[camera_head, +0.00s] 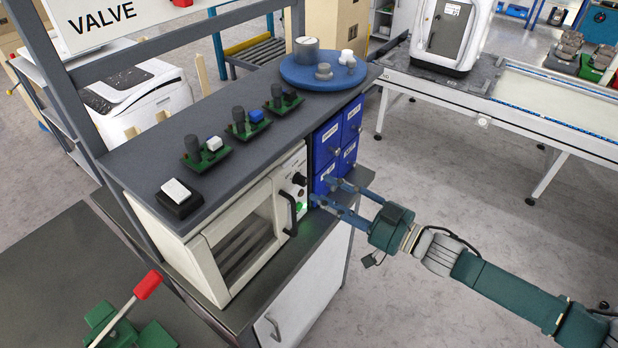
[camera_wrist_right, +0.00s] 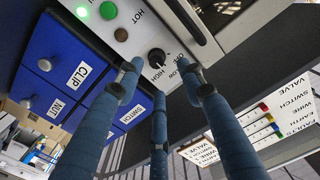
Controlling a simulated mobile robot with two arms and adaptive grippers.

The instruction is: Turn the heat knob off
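The heat knob is a small black dial (camera_head: 299,179) on the white front panel of the oven (camera_head: 195,262), right of its door. A green lamp (camera_wrist_right: 108,10) is lit on the same panel, near a dark brown HOT lamp (camera_wrist_right: 121,35). My right gripper (camera_head: 324,196) is open and empty, close in front of the panel, its fingers (camera_wrist_right: 158,80) spread below the knob in the wrist view. My left gripper is not in view.
Blue labelled drawers (camera_head: 327,143) stand right beside the oven. The oven's black door handle (camera_head: 291,214) sticks out just left of the knob. A blue round tray (camera_head: 295,77) and several green boards lie on the shelf above. A red-handled lever (camera_head: 147,285) stands at lower left.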

